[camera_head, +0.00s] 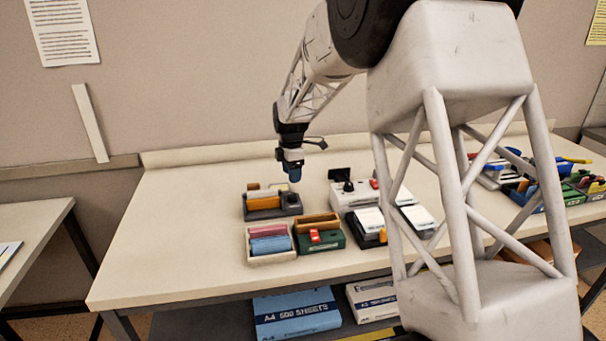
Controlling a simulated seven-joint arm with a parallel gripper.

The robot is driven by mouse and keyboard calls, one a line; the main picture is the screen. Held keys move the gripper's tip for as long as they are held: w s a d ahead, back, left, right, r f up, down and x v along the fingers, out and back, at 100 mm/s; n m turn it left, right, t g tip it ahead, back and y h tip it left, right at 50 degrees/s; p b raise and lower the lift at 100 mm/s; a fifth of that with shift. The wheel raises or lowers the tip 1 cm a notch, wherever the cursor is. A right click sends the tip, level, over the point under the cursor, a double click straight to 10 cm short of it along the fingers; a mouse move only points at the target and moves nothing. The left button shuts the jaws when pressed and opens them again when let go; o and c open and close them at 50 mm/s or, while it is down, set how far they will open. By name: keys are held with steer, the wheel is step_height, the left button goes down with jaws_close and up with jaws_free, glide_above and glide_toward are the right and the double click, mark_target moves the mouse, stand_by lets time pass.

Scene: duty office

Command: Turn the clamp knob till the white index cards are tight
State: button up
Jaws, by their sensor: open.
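My gripper (293,174) points down above the right end of a dark grey holder (262,215), apart from it. Its fingers are small and dark blue, with nothing seen between them. The holder carries orange-yellow blocks or rolls (263,203) and has a dark round part (290,198) at its right end, which may be the clamp knob. White card-like stacks (369,219) lie to the right on a black and yellow base; I cannot tell whether these are the index cards. A white device (345,200) with a black knob-like part (348,187) stands behind them.
A cream tray (272,259) with pink and blue rolls and a green box (320,245) with a red item stand in front of the holder. Several bins (573,193) stand at the far right. The table's left side (170,235) is clear. Paper packs (297,315) lie below.

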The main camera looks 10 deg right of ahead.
steer(key=m, duration=0.4)
steer(key=shift+s+d+f+m+y, duration=0.2)
steer(key=shift+m+y, duration=0.1)
steer(key=shift+m, duration=0.1)
steer(key=m, duration=0.5)
steer(key=shift+d+y, duration=0.2)
steer(key=shift+y, duration=0.1)
steer(key=m, duration=0.5)
steer(key=shift+s+d+f+y, duration=0.1)
steer(key=shift+d+f+y, duration=0.1)
steer(key=shift+y, duration=0.1)
steer(key=m, duration=0.5)
steer(key=shift+s+d+y, duration=0.1)
steer(key=shift+d+y, duration=0.1)
steer(key=shift+y, duration=0.1)
steer(key=shift+d+r+m+t+y, duration=0.15)
steer(key=shift+d+m+y, duration=0.2)
steer(key=shift+m, duration=3)
steer(key=shift+d+f+m+t+y, duration=0.1)
steer(key=shift+d+m+t+y, duration=0.15)
steer(key=shift+m, duration=3.05)
steer(key=shift+d+r+m+t+y, duration=0.1)
steer(key=shift+d+m+y, duration=0.25)
steer(key=shift+m, duration=3)
